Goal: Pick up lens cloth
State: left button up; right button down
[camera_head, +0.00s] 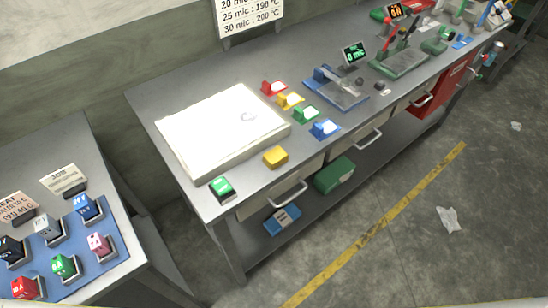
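I cannot say for sure which thing is the lens cloth. A small flat blue piece (462,41) lies on the workbench (152,103) at its far right end, too small to make out. A yellow block-like item (275,157) sits near the bench's front edge, beside a white light panel (185,122) with a small clear thing (248,117) on it. Neither of my grippers shows in the head view.
Red, yellow, green and blue holders (306,114) stand right of the panel. A blue device (338,90) and a green press (400,62) stand farther along. A side table (128,240) with colored blocks is at left. Floor right of the yellow line (375,228) is mostly clear.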

aim_at(276, 156)
jog(key=i+l, duration=0.25)
jog(key=i+l+u, duration=0.15)
jog(key=l+u, duration=0.15)
jog(key=i+l+u, duration=0.25)
jog(key=l, duration=0.25)
jog(key=l+u, duration=0.3)
jog(key=l, duration=0.1)
